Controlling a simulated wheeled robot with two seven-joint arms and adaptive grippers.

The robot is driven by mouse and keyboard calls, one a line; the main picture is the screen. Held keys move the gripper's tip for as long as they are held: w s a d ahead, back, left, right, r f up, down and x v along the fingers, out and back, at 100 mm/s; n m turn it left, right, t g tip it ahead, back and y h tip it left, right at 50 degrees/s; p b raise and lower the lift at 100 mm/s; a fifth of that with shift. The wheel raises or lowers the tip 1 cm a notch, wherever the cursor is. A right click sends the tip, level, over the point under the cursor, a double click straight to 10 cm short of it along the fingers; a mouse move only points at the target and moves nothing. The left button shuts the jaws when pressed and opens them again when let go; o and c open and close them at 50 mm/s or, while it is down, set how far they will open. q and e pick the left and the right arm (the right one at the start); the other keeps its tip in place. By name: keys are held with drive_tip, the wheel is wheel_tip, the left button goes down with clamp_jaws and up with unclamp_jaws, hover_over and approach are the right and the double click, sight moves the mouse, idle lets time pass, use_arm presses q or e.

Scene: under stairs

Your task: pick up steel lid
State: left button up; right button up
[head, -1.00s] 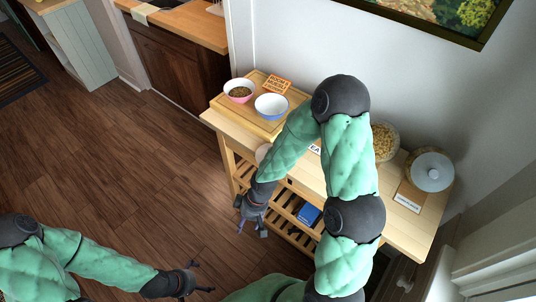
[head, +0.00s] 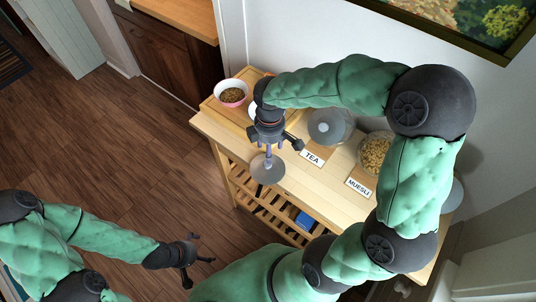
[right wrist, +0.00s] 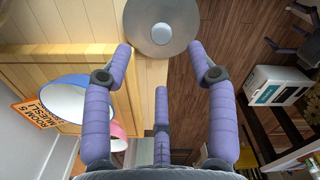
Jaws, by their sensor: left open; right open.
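The steel lid (head: 264,172) is a round grey disc at the front edge of the wooden table, seeming to overhang it. In the right wrist view the lid (right wrist: 162,20) shows its round knob, just beyond my fingertips. My right gripper (head: 268,152) is above the table with its fingers spread and pointing down toward the lid. In the wrist view, the right gripper (right wrist: 159,47) is open and empty, and I cannot tell whether a finger touches the lid. My left gripper (head: 201,263) is open and empty over the floor at lower left.
The wooden table (head: 305,192) holds a pink bowl of brown food (head: 231,94), a blue-white bowl (right wrist: 66,98) mostly hidden in the head view, a grey-lidded jar (head: 328,124) and a muesli jar (head: 376,153). A wall stands behind. The floor (head: 130,150) in front is clear.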

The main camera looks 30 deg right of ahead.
sight(269, 165)
drive_tip(key=f, duration=0.3)
drive_tip(key=f+b, duration=0.1)
drive_tip(key=f, duration=0.1)
drive_tip(key=shift+s+a+f, duration=0.2)
drive_tip(key=shift+f, duration=0.2)
drive_tip(key=f+b, duration=0.1)
drive_tip(key=f, duration=0.1)
drive_tip(key=w+f, duration=0.1)
drive_tip(key=f, duration=0.1)
drive_tip(key=shift+f+b, duration=0.35)
drive_tip(key=shift+a, duration=0.1)
clamp_jaws()
